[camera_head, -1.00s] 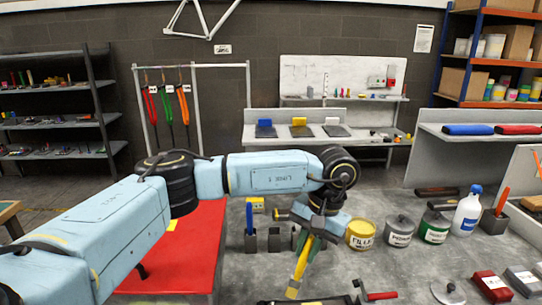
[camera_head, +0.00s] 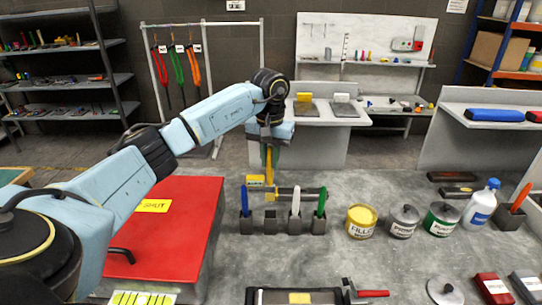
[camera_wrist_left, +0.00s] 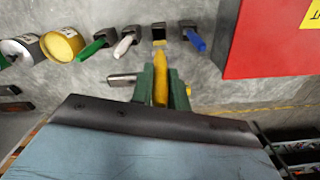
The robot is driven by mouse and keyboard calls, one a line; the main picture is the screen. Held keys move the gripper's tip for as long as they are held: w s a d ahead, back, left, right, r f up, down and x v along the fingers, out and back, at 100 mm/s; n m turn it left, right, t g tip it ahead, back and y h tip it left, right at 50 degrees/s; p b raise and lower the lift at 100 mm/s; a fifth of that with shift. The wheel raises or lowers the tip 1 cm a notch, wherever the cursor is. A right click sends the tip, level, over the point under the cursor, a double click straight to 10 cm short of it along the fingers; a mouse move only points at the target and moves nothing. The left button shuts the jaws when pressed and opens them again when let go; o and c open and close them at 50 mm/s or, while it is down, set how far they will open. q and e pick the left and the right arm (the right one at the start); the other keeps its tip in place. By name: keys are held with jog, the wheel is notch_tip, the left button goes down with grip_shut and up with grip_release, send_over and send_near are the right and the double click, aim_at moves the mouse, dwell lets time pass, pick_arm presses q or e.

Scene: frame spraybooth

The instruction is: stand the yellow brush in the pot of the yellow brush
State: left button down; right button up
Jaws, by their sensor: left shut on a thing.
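My left gripper (camera_head: 269,146) points down beyond the row of dark pots and is shut on the yellow brush (camera_head: 269,163). The brush hangs roughly upright, with its lower end near the back of the row. In the left wrist view the yellow brush (camera_wrist_left: 160,87) sits between the green fingers of my left gripper (camera_wrist_left: 161,88). The pot without a brush standing in it (camera_head: 270,227) is between the pot with the blue brush (camera_head: 246,228) and the pot with the white brush (camera_head: 294,228). I cannot tell the brush's exact height over the table. My right gripper is out of view.
The pot with the green brush (camera_head: 319,228) ends the row on the right. The filler can (camera_head: 361,222) stands to the right, the red box (camera_head: 185,215) to the left.

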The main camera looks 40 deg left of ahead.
aim_at(270, 184)
pick_arm(q)
jog(key=shift+f+b, duration=1)
jog(key=shift+f, duration=0.55)
jog(key=shift+f+b, duration=1.9)
jog(key=shift+f, duration=1.15)
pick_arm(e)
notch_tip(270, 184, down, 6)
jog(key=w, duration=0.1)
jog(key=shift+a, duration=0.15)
pick_arm(q)
jog(key=shift+f+b, duration=0.6)
jog(key=shift+f, duration=0.4)
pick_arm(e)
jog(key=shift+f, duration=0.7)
pick_arm(q)
jog(key=c, duration=1.3)
grip_release()
notch_tip(270, 184, up, 14)
jog(key=shift+f, duration=0.25)
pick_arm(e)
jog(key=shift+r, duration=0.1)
pick_arm(q)
jog(key=shift+w, duration=0.1)
